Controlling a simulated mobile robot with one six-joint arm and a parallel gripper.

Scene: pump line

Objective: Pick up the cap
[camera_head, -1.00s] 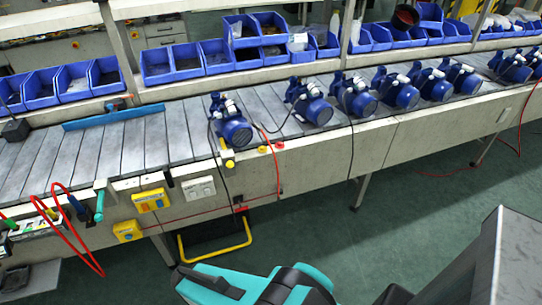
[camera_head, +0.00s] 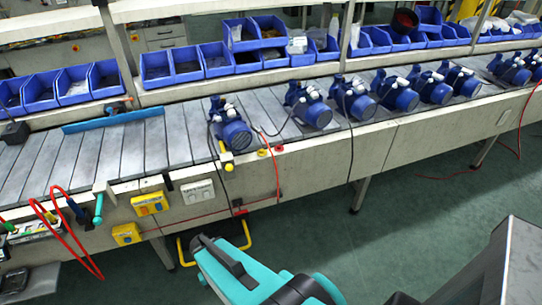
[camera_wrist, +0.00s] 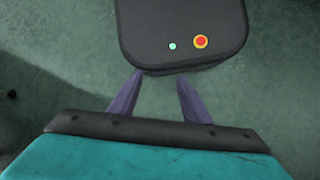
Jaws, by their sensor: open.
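I cannot make out a separate cap in either view. Several blue pumps with pale fittings, including the nearest pump (camera_head: 232,128), stand in a row on the grey roller conveyor (camera_head: 85,156). My gripper (camera_wrist: 158,80) shows in the wrist view with its two dark fingers apart and nothing between them. Below the fingers is green floor (camera_wrist: 70,70). In the head view my teal arm is at the bottom, in front of the conveyor, and the fingertips cannot be made out there.
Blue bins (camera_head: 186,62) line the shelf behind the conveyor. A blue bar (camera_head: 112,118) lies along the conveyor's far side. Yellow boxes (camera_head: 150,203) and a looping red hose (camera_head: 72,240) are on its front. Green floor (camera_head: 420,215) is open at the right.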

